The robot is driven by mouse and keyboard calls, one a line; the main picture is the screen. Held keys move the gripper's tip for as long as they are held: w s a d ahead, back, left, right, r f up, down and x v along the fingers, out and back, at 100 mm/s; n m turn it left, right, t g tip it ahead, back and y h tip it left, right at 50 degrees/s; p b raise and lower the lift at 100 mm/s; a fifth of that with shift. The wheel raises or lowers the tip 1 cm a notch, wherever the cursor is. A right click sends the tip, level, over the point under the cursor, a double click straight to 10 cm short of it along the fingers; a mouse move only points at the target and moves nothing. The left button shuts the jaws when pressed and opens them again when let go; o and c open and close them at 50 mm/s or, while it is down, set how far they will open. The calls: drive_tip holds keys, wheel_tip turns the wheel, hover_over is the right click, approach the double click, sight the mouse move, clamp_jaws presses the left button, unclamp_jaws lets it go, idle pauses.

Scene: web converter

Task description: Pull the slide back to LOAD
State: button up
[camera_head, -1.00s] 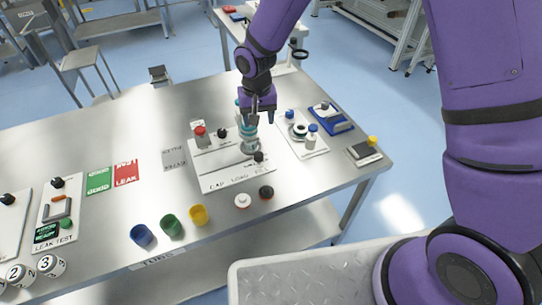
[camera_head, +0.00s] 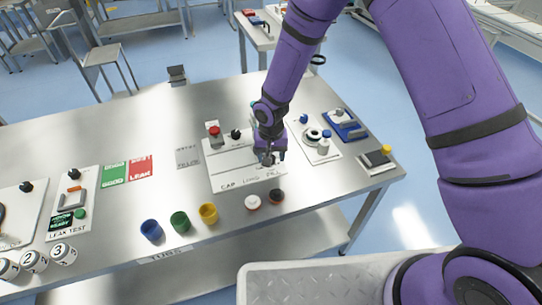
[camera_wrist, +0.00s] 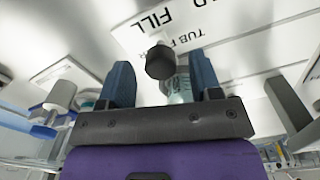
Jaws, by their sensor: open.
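The station plate (camera_head: 222,178) is white, lettered CAP, LOAD and FILL along its front edge. In the wrist view, FILL shows on the plate (camera_wrist: 190,20) upside down. A black slide knob (camera_wrist: 158,62) stands between the two blue-grey fingers of my gripper (camera_wrist: 160,70), with a gap visible on its left side. Contact on its right cannot be told. A pale teal cylinder (camera_wrist: 181,88) shows just behind the knob, partly hidden. In the head view my gripper (camera_head: 269,158) is low over the plate's right front part and hides the knob and cylinder.
A red-topped post (camera_head: 214,131) and a black knob (camera_head: 236,134) stand at the plate's back. A small white station (camera_head: 318,150) stands close on the right. Blue (camera_head: 151,230), green (camera_head: 180,222) and yellow (camera_head: 208,213) tubs line the front edge.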

drive_tip(key=shift+f, duration=0.35)
drive_tip(key=shift+c, duration=0.4)
clamp_jaws()
drive_tip(key=a, duration=0.2)
drive_tip(key=s+a, duration=0.1)
drive_tip(key=a, duration=0.2)
drive_tip(key=s+a, duration=0.1)
drive_tip(key=a, duration=0.1)
drive_tip(key=shift+a, duration=0.15)
drive_tip(key=shift+o, duration=0.4)
unclamp_jaws()
drive_tip(key=shift+r, duration=0.15)
